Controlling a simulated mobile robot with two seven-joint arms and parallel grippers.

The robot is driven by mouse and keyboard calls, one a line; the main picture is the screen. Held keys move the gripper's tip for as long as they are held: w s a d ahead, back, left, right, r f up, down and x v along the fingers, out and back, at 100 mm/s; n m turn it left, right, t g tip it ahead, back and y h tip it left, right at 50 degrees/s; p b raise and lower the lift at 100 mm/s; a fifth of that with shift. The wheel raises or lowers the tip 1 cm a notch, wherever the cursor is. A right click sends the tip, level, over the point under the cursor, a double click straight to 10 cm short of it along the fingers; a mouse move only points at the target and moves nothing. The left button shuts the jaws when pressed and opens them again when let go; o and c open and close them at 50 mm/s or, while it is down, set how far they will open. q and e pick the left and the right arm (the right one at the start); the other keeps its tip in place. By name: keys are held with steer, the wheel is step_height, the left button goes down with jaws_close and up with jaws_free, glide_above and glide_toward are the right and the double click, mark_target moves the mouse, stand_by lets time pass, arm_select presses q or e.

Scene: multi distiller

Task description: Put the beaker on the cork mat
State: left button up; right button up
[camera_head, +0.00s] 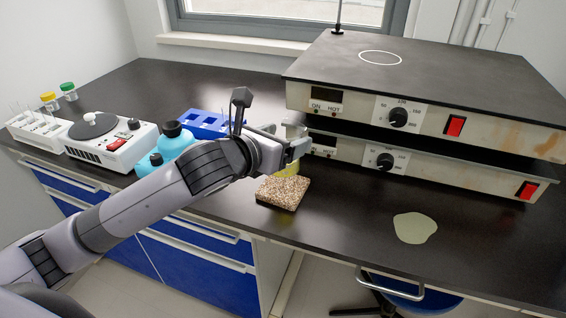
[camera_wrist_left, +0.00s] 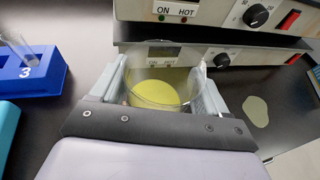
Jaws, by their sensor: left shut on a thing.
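The cork mat (camera_head: 283,194) is a speckled brown square block on the black bench, near its front edge. The beaker (camera_wrist_left: 160,92) is clear glass with yellow-green liquid, and it shows between the fingers in the left wrist view. In the head view my left gripper (camera_head: 293,146) is shut on the beaker, mostly hiding it; some yellow (camera_head: 287,168) shows just behind and above the mat. I cannot tell whether the beaker touches the mat. My right gripper is not in view.
Two stacked hotplates (camera_head: 420,95) stand close behind and right of my left gripper. A blue rack (camera_head: 205,122), blue bottle (camera_head: 172,145), white centrifuge-like device (camera_head: 110,140) and tube rack (camera_head: 38,130) stand left. A pale spill (camera_head: 415,228) lies right on otherwise clear bench.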

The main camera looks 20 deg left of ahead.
arm_select(q)
step_height(320, 180, down, 4)
steer(key=shift+f+b, duration=0.1)
steer(key=shift+b, duration=0.4)
steer(key=shift+f, duration=0.2)
steer(key=shift+f, duration=0.25)
steer(key=o, duration=1.2)
steer(key=shift+c, duration=0.2)
steer(key=shift+r, duration=0.2)
steer(key=v, duration=1.2)
steer(key=shift+p, duration=0.4)
